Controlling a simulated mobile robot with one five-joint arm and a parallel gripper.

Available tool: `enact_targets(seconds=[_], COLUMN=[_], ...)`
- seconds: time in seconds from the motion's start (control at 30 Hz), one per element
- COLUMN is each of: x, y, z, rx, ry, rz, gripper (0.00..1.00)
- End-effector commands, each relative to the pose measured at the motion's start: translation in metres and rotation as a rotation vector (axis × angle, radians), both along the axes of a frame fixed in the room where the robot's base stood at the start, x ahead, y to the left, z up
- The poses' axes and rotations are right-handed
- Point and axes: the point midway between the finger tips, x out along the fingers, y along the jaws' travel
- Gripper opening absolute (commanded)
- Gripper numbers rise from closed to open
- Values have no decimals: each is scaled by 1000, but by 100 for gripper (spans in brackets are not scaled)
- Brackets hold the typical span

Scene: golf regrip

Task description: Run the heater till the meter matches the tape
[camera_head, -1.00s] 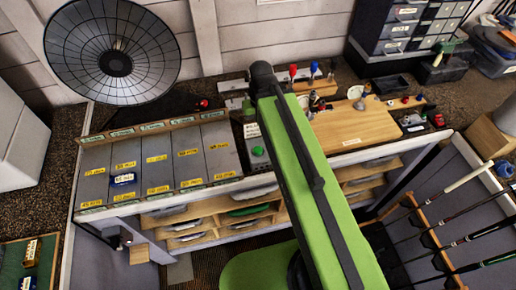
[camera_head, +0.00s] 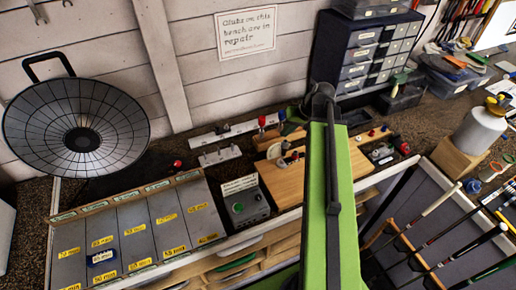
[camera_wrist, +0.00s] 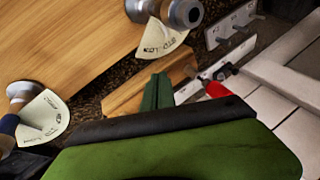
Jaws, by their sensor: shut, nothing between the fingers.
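A round dark dish with a wire grille, which looks like the heater (camera_head: 76,128), stands at the back left in the head view. The board (camera_head: 135,240) carries yellow minute labels in columns and a blue piece (camera_head: 103,257). I cannot make out a meter reading or a tape mark. My gripper's dark green fingers (camera_wrist: 157,85) are together and empty in the wrist view, near a wooden block.
A wooden board (camera_head: 285,183) lies right of the grey box. Behind it are white racks (camera_head: 226,132) and a red-topped tool. A drawer cabinet (camera_head: 365,60) stands at the back. Golf clubs (camera_head: 440,200) lean in a rack at the right. My green arm crosses the bench middle.

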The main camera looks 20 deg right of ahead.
Motion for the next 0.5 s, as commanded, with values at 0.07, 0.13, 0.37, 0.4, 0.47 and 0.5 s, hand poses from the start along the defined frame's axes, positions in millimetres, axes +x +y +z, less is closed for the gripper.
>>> enact_targets(seconds=[0.07, 0.13, 0.37, 0.4, 0.47, 0.5], x=[-8, -18, -57, -61, -66, -68], y=[-57, -102, -202, -211, -220, -224], z=[23, 38, 73, 76, 79, 81], rx=[28, 44, 53, 52, 49, 49], ry=[-74, -145, -312, -327, -343, -351], rz=[-73, -129, -259, -272, -284, -289], gripper=[0, 0, 0, 0, 0, 0])
